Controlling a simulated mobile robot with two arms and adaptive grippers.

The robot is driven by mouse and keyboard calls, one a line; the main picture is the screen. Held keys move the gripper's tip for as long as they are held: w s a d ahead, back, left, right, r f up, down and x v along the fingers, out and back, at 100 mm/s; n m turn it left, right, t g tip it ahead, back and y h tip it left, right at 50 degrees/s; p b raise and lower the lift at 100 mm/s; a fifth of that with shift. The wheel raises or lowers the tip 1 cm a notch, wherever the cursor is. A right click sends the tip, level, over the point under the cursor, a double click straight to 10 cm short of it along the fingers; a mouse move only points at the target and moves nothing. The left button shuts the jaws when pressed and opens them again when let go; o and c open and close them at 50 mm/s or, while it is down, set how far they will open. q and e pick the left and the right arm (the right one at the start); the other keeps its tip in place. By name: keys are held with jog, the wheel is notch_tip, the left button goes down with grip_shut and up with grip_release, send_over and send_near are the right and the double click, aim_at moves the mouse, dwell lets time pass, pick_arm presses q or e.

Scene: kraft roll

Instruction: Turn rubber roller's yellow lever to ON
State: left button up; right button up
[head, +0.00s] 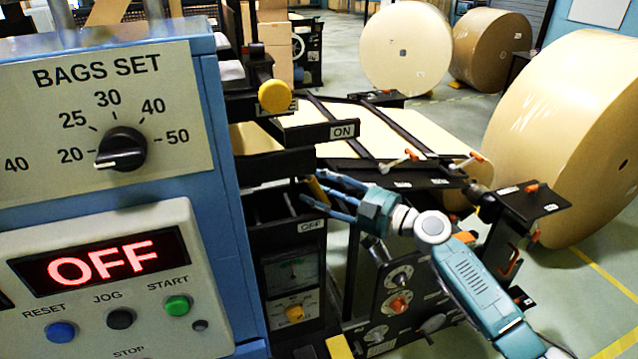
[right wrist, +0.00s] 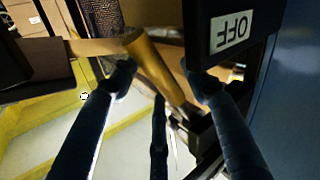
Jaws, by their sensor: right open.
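The rubber roller's yellow lever (head: 316,189) is at the lower part of its dark bracket, near the OFF label (head: 311,226) and below the ON label (head: 344,131). My right gripper (head: 315,192) is open at the lever. In the right wrist view the yellow lever (right wrist: 154,72) slants between the spread fingers of my right gripper (right wrist: 162,80), its upper end close to the left fingertip. I cannot tell whether they touch. The OFF label (right wrist: 231,31) shows upside down there. My left gripper is not in view.
A blue cabinet with a control panel (head: 110,270) reading OFF and a BAGS SET dial (head: 121,149) fills the left. A round yellow knob (head: 275,96) sits above the lever. Large kraft rolls (head: 405,48) stand behind. A dark panel with knobs (head: 398,303) is below my right arm.

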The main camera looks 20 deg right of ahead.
jog(key=shift+w, duration=0.1)
grip_shut()
